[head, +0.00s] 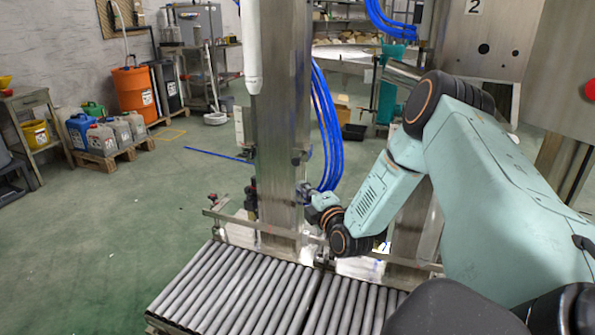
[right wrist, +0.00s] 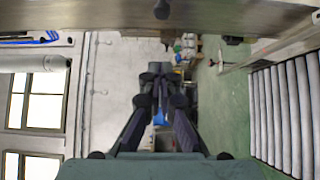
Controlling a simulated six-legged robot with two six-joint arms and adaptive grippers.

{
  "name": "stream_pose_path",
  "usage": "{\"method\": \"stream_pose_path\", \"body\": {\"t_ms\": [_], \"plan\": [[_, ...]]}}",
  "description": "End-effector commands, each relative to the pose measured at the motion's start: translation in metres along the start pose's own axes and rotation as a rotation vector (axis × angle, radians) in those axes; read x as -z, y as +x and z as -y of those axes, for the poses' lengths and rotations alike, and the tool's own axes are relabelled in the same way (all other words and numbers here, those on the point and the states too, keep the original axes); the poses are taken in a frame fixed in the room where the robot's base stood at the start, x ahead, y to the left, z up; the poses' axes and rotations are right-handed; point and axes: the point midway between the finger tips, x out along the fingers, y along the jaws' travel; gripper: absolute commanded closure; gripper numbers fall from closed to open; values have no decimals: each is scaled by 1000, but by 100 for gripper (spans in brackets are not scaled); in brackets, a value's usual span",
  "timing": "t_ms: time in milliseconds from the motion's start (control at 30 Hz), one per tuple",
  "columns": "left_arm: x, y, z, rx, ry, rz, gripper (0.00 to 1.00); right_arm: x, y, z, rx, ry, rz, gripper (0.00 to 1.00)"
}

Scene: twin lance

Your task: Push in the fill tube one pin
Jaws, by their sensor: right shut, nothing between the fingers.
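My right arm reaches in from the right in the head view, with its wrist low beside a steel column (head: 282,140). My right gripper (head: 305,192) is small and partly hidden there, close to the column. In the right wrist view the right gripper (right wrist: 160,72) has its fingers together with nothing between them. A small dark knob (right wrist: 162,9) shows on a steel bar (right wrist: 90,14) at the top of that view, apart from the fingertips in the picture. I cannot tell whether it is the fill tube pin. My left gripper is not in view.
A roller conveyor (head: 235,285) with a side rail (head: 235,217) runs below the column. Blue hoses (head: 325,130) hang behind it, and a white cylinder (head: 252,45) hangs at its left. Jugs on a pallet (head: 118,148) stand far left. Green floor is open at left.

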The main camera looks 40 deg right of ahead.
Motion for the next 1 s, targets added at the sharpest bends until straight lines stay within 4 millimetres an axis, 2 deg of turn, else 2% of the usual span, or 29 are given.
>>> {"method": "stream_pose_path", "body": {"t_ms": [100,467,500,700,1000], "plan": [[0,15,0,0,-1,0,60,-1,21,4,-3,-2,-1,100],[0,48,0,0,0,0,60,-3,87,4,-1,0,0,100],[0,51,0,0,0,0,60,-8,91,4,-1,2,3,100],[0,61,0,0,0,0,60,-26,108,4,1,4,2,100],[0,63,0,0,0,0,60,-32,114,2,3,3,0,100]]}}
